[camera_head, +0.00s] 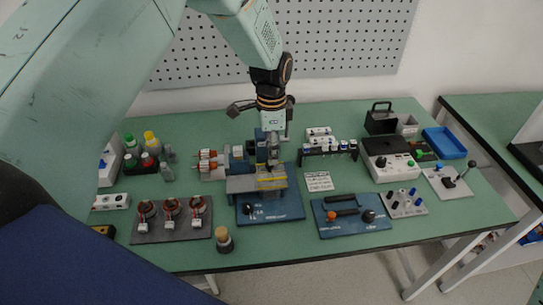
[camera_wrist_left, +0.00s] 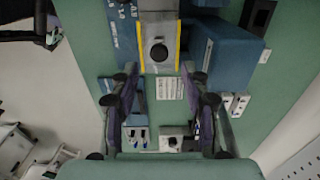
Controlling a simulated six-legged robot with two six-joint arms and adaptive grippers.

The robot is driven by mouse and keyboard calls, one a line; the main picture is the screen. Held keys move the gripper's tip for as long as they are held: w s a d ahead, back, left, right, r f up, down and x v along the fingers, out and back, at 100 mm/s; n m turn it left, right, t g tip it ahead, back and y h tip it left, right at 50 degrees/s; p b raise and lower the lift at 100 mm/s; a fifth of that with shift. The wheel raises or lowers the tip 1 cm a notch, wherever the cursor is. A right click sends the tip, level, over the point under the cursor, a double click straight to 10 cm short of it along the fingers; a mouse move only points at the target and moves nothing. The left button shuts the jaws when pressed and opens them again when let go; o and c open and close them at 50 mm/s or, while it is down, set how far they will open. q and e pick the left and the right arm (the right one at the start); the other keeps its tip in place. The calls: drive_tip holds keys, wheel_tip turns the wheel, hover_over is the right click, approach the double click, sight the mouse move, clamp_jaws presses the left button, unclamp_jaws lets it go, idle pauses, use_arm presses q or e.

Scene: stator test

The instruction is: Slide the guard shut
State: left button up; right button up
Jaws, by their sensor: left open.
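The stator test machine stands mid-table on a blue base plate (camera_head: 285,208). The guard appears to be its yellow-edged part (camera_head: 271,183), low at the front. The wrist view shows a grey plate (camera_wrist_left: 165,15) with yellow edges and a black round knob (camera_wrist_left: 158,53). I cannot tell how far the guard is slid. My left gripper (camera_head: 268,150) points down over the rear of the machine. In the wrist view its two fingers (camera_wrist_left: 162,100) are apart, with nothing between them; the knob lies beyond their tips. The gripper hides part of the machine. My right gripper is out of view.
A plate with several copper coils (camera_head: 171,210) lies left of the machine. A small jar (camera_head: 224,240) stands near the front edge. Bare green table shows at front right.

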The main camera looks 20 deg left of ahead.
use_arm(q)
wheel_tip(320, 180, up, 8)
drive_tip(key=shift+s+a+r, duration=0.1)
drive_tip(key=shift+s+a, duration=0.1)
drive_tip(key=shift+s, duration=0.05)
idle(0.4)
drive_tip(key=shift+d, duration=0.1)
